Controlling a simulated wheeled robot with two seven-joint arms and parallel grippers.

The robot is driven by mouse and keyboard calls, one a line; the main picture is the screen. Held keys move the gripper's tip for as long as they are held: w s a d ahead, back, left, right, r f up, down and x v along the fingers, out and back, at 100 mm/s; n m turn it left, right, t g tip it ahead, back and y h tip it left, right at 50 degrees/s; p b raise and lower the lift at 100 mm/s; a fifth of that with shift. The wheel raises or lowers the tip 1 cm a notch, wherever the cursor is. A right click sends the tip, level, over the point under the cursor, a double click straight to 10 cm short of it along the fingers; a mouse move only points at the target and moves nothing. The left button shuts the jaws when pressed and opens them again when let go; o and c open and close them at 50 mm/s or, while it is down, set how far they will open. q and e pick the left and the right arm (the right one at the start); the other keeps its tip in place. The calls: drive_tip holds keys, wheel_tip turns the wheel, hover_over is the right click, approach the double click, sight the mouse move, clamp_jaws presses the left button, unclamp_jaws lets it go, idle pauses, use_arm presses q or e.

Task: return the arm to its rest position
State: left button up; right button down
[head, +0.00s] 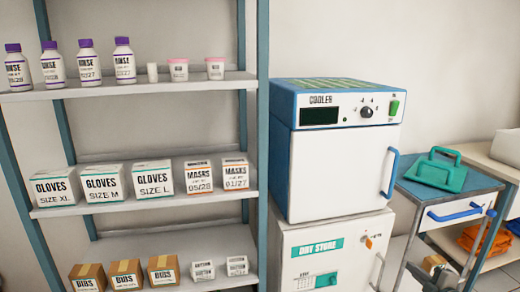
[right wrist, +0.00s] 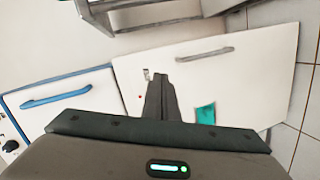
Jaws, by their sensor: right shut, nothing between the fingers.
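My right gripper (right wrist: 161,82) shows in the right wrist view. Its dark fingers are together with nothing between them. They are in front of the white door of the dry store cabinet (right wrist: 255,75), apart from its grey handle as far as I can tell. My left gripper is in neither view.
The cooler (head: 340,165), door closed, stands on the dry store (head: 345,235). Left is a shelf rack (head: 150,85) with rinse bottles, gloves, masks and bibs. A blue handle (right wrist: 55,96) shows in the wrist view.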

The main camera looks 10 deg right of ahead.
drive_tip(key=s+a+f+m+g+h, duration=0.1)
drive_tip(key=s+a+f+g, duration=0.3)
drive_tip(key=s, duration=0.8)
drive_tip(key=s+a+f+m+g+h, duration=0.1)
drive_tip(key=s+a+f+m+g, duration=0.25)
drive_tip(key=s, duration=0.85)
drive_tip(key=s+a+f+g, duration=0.2)
drive_tip(key=s+a+f, duration=0.2)
drive_tip(key=s+a, duration=0.55)
drive_tip(key=s+a+f+m+y, duration=0.2)
drive_tip(key=s+a+f+m, duration=0.15)
drive_tip(key=a, duration=0.85)
drive_tip(key=s+a+f+m+y, duration=0.2)
drive_tip(key=a+m+y, duration=0.15)
drive_tip(key=a, duration=0.85)
use_arm(q)
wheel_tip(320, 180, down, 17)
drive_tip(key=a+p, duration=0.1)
drive_tip(key=p, duration=1.2)
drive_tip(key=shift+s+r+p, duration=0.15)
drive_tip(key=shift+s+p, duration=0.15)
use_arm(e)
wheel_tip(320, 180, down, 16)
drive_tip(key=d+h, duration=0.1)
drive_tip(key=shift+s+d+f, duration=0.15)
drive_tip(key=shift+s+f, duration=0.1)
drive_tip(key=shift+s, duration=0.05)
drive_tip(key=shift+h, duration=0.25)
